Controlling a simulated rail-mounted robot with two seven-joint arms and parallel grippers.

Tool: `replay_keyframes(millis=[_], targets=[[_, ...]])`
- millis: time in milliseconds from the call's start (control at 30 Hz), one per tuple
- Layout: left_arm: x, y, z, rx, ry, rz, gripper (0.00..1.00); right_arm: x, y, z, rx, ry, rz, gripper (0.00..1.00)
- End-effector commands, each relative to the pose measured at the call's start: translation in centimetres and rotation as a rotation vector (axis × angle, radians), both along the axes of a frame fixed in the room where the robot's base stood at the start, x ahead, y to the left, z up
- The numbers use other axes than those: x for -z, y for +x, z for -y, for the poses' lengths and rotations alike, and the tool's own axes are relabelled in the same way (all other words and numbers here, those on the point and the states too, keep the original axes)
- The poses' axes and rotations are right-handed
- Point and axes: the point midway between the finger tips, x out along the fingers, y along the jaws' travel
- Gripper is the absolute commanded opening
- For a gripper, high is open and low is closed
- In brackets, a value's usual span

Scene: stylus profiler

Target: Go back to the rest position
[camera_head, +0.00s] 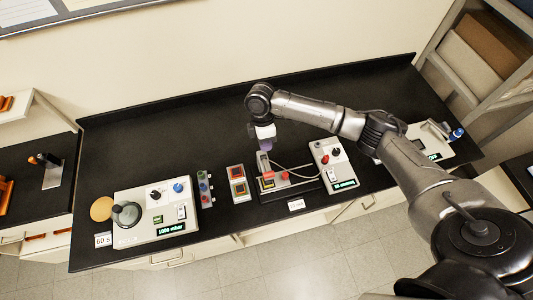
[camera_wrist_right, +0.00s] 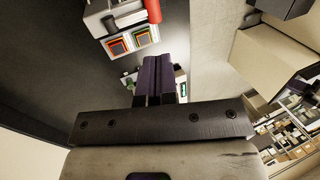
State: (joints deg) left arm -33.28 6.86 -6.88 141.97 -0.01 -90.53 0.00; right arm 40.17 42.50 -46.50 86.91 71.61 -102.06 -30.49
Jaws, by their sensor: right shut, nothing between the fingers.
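My right gripper (camera_head: 265,146) is over the black bench, with its purple fingers pointing down. It is shut and empty. My left gripper is not in view.
A white controller box (camera_head: 330,160) is joined to the profiler by a cable. A sample tray (camera_head: 238,184) and a grey strip with knobs (camera_head: 205,190) stand left of it. A vacuum unit (camera_head: 145,225) stands further left. The back of the bench (camera_head: 180,130) is clear.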

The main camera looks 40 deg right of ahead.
Motion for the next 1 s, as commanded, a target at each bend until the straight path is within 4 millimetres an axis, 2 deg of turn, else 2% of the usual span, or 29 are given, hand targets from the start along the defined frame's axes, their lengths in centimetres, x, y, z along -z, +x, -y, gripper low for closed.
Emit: replay_keyframes(millis=[200, 467, 600, 733, 867, 1000], targets=[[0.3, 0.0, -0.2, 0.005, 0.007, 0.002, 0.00, -1.3, 0.3, 0.2, 0.000, 0.000, 0.001, 0.00], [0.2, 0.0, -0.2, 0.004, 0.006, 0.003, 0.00, -1.6, 0.3, 0.2, 0.004, -0.002, -0.001, 0.00], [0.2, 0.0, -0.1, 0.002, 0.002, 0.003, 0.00, -1.5, 0.5, 0.1, 0.091, -0.021, -0.001, 0.00], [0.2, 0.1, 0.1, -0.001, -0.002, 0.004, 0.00, -1.5, 2.4, 1.0, 0.224, -0.151, 0.134, 0.00], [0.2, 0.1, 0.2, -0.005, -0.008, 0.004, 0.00, -4.5, 4.8, 0.7, 0.290, -0.238, 0.380, 0.00], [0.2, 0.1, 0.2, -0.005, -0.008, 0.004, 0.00, -9.8, 7.2, -1.2, 0.348, -0.237, 0.658, 0.00]])
